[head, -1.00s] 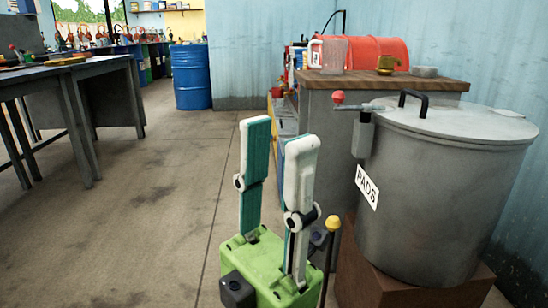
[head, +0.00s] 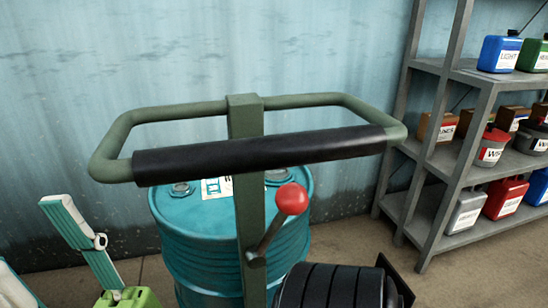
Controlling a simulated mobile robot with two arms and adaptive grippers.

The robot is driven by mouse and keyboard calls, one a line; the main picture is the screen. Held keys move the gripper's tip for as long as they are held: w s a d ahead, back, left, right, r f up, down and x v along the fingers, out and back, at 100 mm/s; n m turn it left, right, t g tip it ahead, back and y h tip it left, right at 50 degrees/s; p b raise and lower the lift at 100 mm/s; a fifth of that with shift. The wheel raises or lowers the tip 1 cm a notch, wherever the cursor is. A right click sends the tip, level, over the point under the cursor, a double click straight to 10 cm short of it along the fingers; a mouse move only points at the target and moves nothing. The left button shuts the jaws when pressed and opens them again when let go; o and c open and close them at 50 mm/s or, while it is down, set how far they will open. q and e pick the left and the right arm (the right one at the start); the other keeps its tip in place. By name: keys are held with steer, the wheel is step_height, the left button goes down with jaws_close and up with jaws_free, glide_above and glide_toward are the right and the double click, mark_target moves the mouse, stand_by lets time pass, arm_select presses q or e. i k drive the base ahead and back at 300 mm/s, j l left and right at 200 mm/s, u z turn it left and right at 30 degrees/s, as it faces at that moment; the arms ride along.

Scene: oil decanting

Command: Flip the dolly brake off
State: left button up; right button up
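The dolly's green tubular handle (head: 340,98) with a black grip (head: 262,154) stands close in front of me. A lever (head: 268,238) with a round red knob (head: 292,198) joins its green upright post (head: 246,215). The lever tilts up to the right; I cannot tell its brake setting. A teal drum (head: 195,245) stands behind the post. My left gripper (head: 30,238) is at the lower left, its fingers apart and empty, clear of the handle and lever. Part of it is cut off by the picture edge. My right gripper is not in view.
A black ribbed cylinder (head: 330,287) sits low, right of the post. A grey metal shelf (head: 437,160) with several labelled jugs stands at the right. A blue wall (head: 200,50) closes off the back. Some bare floor (head: 365,250) shows before the shelf.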

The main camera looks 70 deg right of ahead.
mark_target(291, 199)
steer(key=k+l+z, duration=0.1)
steer(key=k, duration=0.25)
steer(key=k+l, duration=0.2)
steer(key=k, duration=0.2)
steer(key=l+z, duration=0.25)
steer(key=l, duration=0.8)
